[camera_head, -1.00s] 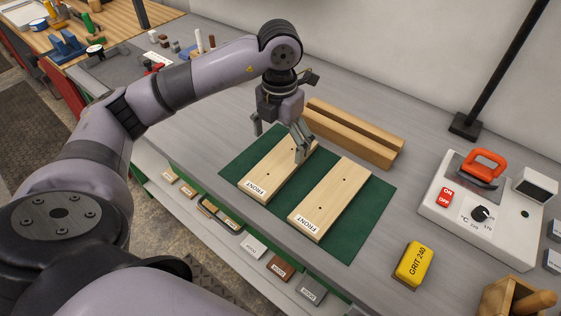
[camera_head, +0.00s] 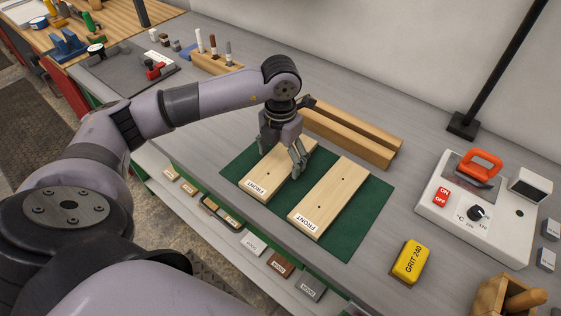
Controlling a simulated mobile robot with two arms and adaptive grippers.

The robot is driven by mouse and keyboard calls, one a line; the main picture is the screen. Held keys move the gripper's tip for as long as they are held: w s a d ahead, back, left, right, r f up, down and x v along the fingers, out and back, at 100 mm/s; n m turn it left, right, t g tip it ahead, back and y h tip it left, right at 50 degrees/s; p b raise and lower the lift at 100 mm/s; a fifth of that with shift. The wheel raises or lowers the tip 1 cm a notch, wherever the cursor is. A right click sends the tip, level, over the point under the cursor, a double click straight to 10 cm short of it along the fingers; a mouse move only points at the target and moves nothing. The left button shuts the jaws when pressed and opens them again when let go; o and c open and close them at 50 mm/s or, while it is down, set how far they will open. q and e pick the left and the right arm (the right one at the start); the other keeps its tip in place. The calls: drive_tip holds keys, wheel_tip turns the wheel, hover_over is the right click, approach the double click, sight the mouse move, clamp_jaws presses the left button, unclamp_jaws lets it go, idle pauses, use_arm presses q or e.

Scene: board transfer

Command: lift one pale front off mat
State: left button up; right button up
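Two pale wooden boards, each labelled FRONT, lie side by side on a dark green mat (camera_head: 352,240). The left pale front (camera_head: 268,177) is partly covered at its far half by my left gripper. The right pale front (camera_head: 330,200) is clear of it. My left gripper (camera_head: 281,156) points down over the left front, with its fingers spread apart across the board's width, one near each long side. Whether the fingertips touch the board cannot be told. My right gripper is not in view.
Two long wooden bars (camera_head: 352,136) lie just behind the mat. A white heating unit with an orange-handled iron (camera_head: 480,166) stands at the right. A yellow GRIT 240 block (camera_head: 411,262) and a wooden box (camera_head: 497,297) are at the front right. Bare bench lies right of the mat.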

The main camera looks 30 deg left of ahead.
use_arm(q)
drive_tip(key=c, duration=1.1)
drive_tip(key=shift+o, duration=0.2)
drive_tip(key=shift+r, duration=0.1)
wheel_tip(320, 180, up, 11)
drive_tip(key=b, duration=0.2)
wheel_tip(320, 180, up, 9)
drive_tip(key=p, duration=0.3)
hover_over(281, 160)
drive_tip(key=shift+s, duration=0.1)
